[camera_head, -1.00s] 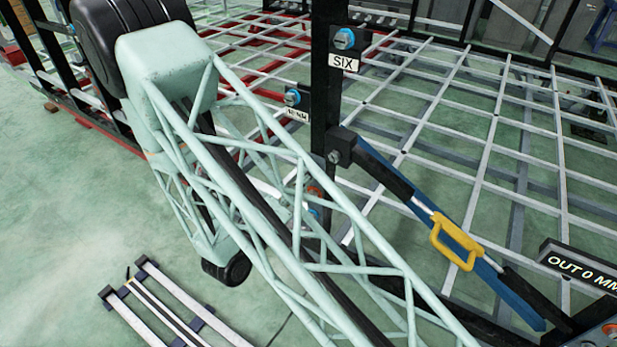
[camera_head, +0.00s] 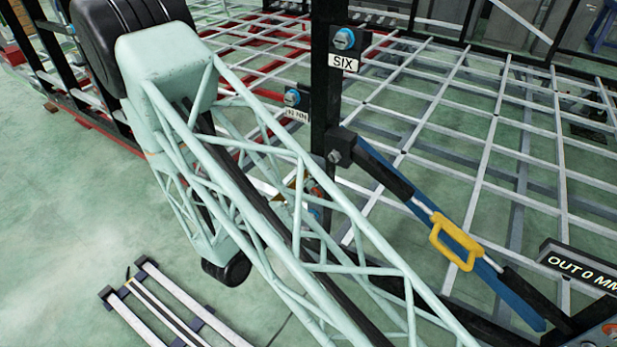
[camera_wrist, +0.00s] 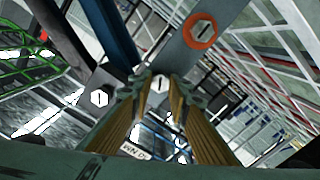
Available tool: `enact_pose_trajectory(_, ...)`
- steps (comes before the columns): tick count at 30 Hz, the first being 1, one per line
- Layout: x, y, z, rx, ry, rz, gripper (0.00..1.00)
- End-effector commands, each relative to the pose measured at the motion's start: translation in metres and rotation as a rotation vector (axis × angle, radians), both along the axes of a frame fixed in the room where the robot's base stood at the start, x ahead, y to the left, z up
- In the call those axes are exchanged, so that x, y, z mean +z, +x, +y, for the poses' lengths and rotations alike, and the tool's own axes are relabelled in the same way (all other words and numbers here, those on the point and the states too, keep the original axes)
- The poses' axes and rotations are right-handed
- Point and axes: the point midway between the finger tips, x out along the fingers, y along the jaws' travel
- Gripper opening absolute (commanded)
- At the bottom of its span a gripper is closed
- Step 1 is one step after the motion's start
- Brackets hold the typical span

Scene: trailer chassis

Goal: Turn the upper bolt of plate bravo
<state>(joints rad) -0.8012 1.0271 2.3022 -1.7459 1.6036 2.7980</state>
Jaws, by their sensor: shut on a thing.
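In the wrist view, my gripper (camera_wrist: 160,92) has its two ribbed tan fingers closed around a pale slotted bolt head (camera_wrist: 160,83) on the grey post. A second slotted bolt with an orange ring (camera_wrist: 200,30) sits above it in that view, clear of the fingers. The orange-ringed bolt (camera_head: 316,191) shows partly there beside the black post (camera_head: 326,85). No plate name is readable, so I cannot tell which plate is bravo.
A label reading 41 NM (camera_head: 296,115) sits under a blue-ringed bolt (camera_head: 292,97). A SIX label (camera_head: 344,63) is under another. A blue strut with a yellow handle (camera_head: 456,244) runs down right from the post. A frame lies on the floor (camera_head: 170,305).

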Motion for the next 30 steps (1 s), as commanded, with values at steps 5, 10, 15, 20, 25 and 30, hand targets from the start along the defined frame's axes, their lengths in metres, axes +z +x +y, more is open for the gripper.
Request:
enact_pose_trajectory(5,-0.0003,-0.0005,0.0009,0.002,0.006,-0.003,0.06)
enact_pose_trajectory(10,-0.0002,-0.0005,0.0009,0.002,0.004,-0.003,0.06)
enact_pose_trajectory(15,0.0000,-0.0003,0.0008,0.001,0.004,-0.003,0.27)
enact_pose_trajectory(20,0.0001,-0.0002,0.0005,0.001,0.004,-0.002,0.31)
enact_pose_trajectory(25,0.0001,-0.0001,0.0004,0.000,0.004,-0.003,0.31)
enact_pose_trajectory(30,0.0002,-0.0016,0.0015,0.001,0.004,-0.002,0.31)
